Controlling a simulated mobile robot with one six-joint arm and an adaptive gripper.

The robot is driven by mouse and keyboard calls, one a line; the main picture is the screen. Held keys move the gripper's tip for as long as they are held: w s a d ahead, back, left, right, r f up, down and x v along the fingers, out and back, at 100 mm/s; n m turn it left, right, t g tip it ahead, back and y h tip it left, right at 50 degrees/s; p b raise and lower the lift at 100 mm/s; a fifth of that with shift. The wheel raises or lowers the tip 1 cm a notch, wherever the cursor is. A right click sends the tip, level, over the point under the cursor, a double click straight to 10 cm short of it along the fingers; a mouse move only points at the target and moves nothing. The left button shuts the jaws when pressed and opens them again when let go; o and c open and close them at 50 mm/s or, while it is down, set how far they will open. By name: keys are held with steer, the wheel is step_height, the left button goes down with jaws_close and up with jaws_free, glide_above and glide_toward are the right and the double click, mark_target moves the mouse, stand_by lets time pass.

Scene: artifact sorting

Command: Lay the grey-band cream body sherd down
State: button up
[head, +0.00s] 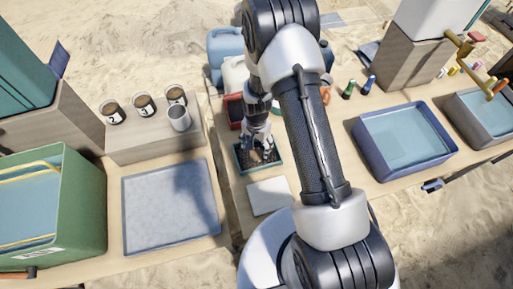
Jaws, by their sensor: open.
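My gripper (262,158) points down over a small dark green tray (242,167) near the middle of the table. Its fingers are open and hide much of the tray's inside. Some brownish content shows in the tray between and beside the fingers, too small to make out. I cannot pick out the grey-band cream body sherd; the gripper may cover it.
A white flat board (270,196) lies in front of the tray. A grey-lined flat tray (133,249) and a green crate (92,222) are at left. Cups (179,119) stand on a block behind. A blue basin (447,158) stands at right.

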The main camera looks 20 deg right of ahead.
step_height(320, 180, up, 7)
steer(key=p, duration=0.2)
step_height(320, 180, up, 12)
steer(key=n+t, duration=0.1)
steer(key=n, duration=0.1)
glide_above(256, 154)
steer(key=s+r+n+t, duration=0.15)
steer(key=s+r, duration=0.25)
steer(key=r, duration=0.8)
steer(key=s+r+n+t, duration=0.1)
steer(key=s+r+n, duration=0.1)
steer(key=s+r, duration=0.4)
steer(key=s+r+n+t, duration=0.1)
steer(key=s+r+n, duration=0.2)
steer(key=s, duration=0.9)
step_height(256, 154, up, 3)
steer(key=shift+s+d+r, duration=0.2)
steer(key=shift+d, duration=0.1)
